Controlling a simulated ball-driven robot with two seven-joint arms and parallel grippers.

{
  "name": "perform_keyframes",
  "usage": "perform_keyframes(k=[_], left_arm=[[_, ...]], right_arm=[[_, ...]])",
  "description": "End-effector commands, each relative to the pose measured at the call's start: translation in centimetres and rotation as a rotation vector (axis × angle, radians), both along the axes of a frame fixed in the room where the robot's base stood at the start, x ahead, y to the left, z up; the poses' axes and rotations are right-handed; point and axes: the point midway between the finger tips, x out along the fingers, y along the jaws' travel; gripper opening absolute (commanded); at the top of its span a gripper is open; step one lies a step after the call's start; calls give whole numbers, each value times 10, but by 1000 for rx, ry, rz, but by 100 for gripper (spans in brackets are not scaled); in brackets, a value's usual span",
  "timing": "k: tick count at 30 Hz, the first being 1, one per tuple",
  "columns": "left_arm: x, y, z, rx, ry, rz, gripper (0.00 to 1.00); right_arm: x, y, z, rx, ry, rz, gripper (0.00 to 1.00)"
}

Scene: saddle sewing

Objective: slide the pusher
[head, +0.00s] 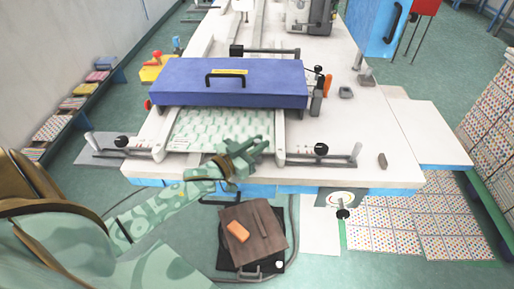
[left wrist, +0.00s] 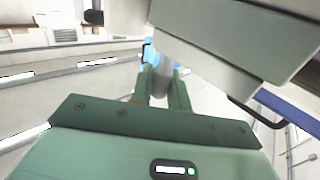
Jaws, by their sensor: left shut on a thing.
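My left gripper (head: 256,149) is at the front end of the white machine table, over the near edge of the pale green patterned sheet (head: 215,127) and close to the right-hand rail (head: 280,140). In the left wrist view, its two green fingers (left wrist: 161,88) are shut on a grey, rounded, upright piece (left wrist: 160,80). This may be the pusher's handle, but I cannot tell for sure. In the head view the gripper hides the held piece. My right gripper is not in view.
A blue cover (head: 232,85) with a black handle spans the table behind the sheet. Metal rods with black knobs (head: 321,149) stick out on both sides. A small stand with a brown top (head: 262,245) and an orange block (head: 237,231) is in front. Patterned stacks (head: 490,120) stand at right.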

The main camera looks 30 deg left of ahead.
Motion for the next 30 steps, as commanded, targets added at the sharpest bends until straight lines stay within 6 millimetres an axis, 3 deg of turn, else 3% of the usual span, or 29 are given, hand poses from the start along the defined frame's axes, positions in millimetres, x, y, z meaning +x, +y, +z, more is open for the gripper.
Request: perform_keyframes(k=[3,4,6,14,18,23,30], left_arm=[[0,1,0,2,0,2,0],[0,1,0,2,0,2,20],[0,1,0,2,0,1,37],[-1,0,0,1,0,1,37],[-11,3,0,1,1,1,37],[-44,10,1,1,4,1,37],[-108,26,1,2,4,1,37]], right_arm=[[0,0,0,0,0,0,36],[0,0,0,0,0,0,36],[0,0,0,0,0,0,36],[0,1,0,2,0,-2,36],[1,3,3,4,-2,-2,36],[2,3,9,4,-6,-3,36],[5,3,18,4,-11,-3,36]])
